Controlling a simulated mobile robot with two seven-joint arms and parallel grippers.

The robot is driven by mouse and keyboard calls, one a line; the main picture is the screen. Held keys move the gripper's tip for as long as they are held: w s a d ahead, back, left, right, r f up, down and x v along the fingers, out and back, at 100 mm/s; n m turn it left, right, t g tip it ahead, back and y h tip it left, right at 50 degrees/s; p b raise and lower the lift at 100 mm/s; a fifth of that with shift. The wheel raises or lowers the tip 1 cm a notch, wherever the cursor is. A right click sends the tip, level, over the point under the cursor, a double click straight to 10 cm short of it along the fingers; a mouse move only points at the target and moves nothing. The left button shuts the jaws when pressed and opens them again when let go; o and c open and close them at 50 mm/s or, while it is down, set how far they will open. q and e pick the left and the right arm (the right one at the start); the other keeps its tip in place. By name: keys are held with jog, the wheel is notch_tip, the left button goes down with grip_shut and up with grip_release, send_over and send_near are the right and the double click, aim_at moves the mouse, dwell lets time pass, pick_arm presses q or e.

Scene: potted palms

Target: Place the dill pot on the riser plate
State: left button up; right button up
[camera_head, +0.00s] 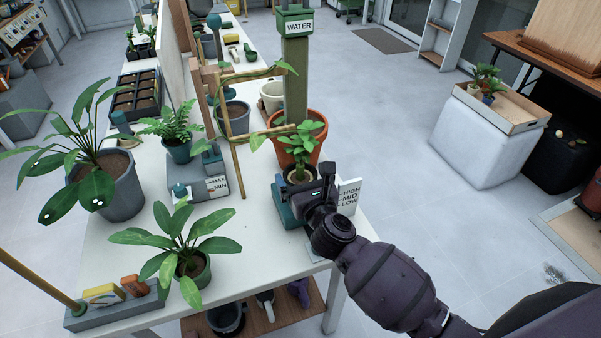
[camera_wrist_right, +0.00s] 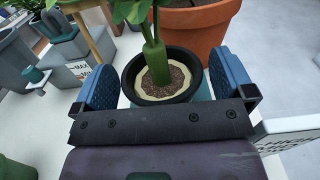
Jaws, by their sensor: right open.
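A small dark pot (camera_head: 301,183) with a leafy green plant stands at the table's right side, on or in a teal-grey base (camera_head: 287,212). I cannot confirm from its leaves that it is the dill pot. My right gripper (camera_head: 306,190) is at this pot. In the right wrist view its blue fingers (camera_wrist_right: 163,68) are open, one on each side of the black pot (camera_wrist_right: 182,98); contact is unclear. No label marks the riser plate; the base under the pot is mostly hidden. My left gripper is not in view.
A HIGH-MID-LOW sign (camera_head: 348,196) stands right beside my right gripper. A terracotta pot (camera_head: 308,135) and a green WATER post (camera_head: 295,80) are close behind. A grey MAX-MIN block (camera_head: 195,178) and several potted plants occupy the left.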

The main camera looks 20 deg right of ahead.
jog(key=s, duration=1)
jog(key=shift+d, duration=0.15)
jog(key=shift+s, duration=0.3)
